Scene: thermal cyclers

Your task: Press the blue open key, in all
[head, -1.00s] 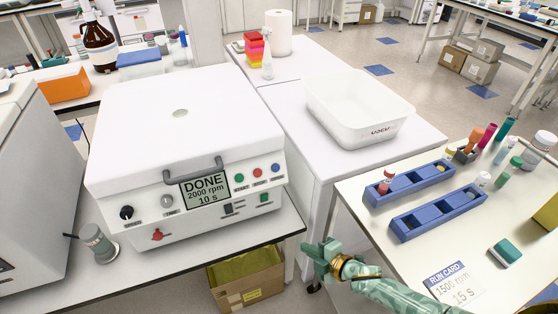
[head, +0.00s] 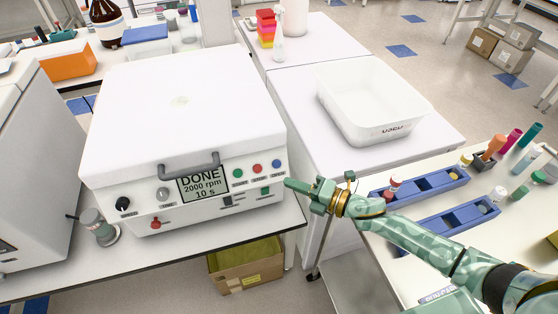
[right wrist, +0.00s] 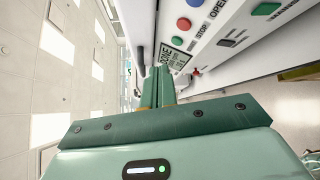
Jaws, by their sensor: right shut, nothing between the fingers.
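The white centrifuge-like machine (head: 180,110) stands on the left bench with its lid down; its screen (head: 203,185) reads DONE, 2000 rpm, 10 s. The blue key (head: 276,163) is the rightmost of three round keys on its front, beside the red and green ones. In the right wrist view the blue key (right wrist: 194,3) is at the top edge, by the label OPEN. My right gripper (head: 289,183) is shut and empty, just right of the front panel and below the blue key, apart from it. Its closed fingers (right wrist: 160,85) also show in the right wrist view. My left gripper is not in view.
A green rocker switch (head: 265,191) sits below the keys. A white tub (head: 372,105) stands on the cart behind my right gripper. Blue racks (head: 425,187) with tubes lie on the right bench. A cardboard box (head: 245,270) is under the left bench.

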